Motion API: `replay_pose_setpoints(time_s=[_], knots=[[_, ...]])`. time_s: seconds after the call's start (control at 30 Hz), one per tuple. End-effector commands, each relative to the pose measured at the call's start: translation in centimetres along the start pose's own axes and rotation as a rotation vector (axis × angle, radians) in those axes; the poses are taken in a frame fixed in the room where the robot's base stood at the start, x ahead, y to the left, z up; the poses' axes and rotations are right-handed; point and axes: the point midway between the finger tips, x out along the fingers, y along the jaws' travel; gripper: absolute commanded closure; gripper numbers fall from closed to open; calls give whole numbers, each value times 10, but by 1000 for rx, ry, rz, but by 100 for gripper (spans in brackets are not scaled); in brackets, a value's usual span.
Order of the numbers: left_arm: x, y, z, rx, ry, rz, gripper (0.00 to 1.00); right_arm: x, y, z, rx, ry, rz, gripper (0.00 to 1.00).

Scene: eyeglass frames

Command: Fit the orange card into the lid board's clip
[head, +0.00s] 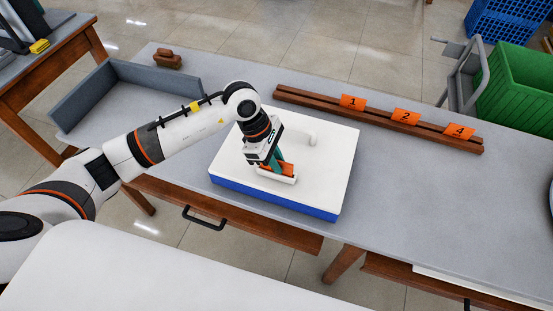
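The lid board (330,185) is a white slab with a blue lower edge, lying on the grey table. A white clip bar (276,177) is near its front middle. The orange card (289,169) is at this bar, partly hidden by the teal fingers of my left gripper (274,163). The gripper points down and appears shut on the card. The card's lower edge meets the bar in this view; I cannot tell how deep it sits. My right gripper is out of view.
A brown rail (380,120) at the back holds orange cards marked 1 (353,102), 2 (406,117) and 4 (459,131). A white knob (306,138) is on the board. A grey open-sided tray (90,90) stands left.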

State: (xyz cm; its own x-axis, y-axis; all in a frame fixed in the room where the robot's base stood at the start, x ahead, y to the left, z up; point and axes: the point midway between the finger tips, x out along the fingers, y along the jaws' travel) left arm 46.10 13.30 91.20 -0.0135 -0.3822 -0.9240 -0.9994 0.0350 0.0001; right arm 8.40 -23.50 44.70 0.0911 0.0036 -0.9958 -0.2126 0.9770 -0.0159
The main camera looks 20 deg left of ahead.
Motion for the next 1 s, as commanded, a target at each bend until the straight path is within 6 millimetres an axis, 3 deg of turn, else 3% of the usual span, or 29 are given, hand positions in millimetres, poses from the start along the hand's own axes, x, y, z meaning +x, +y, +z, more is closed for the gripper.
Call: replay_pose_setpoints(time_s=[0.47, 1.0], knots=[[-8, -1, 0, 0, 0, -3, 73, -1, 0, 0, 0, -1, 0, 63], [-110, -1, 0, 0, -1, -3, 73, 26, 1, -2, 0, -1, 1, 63]])
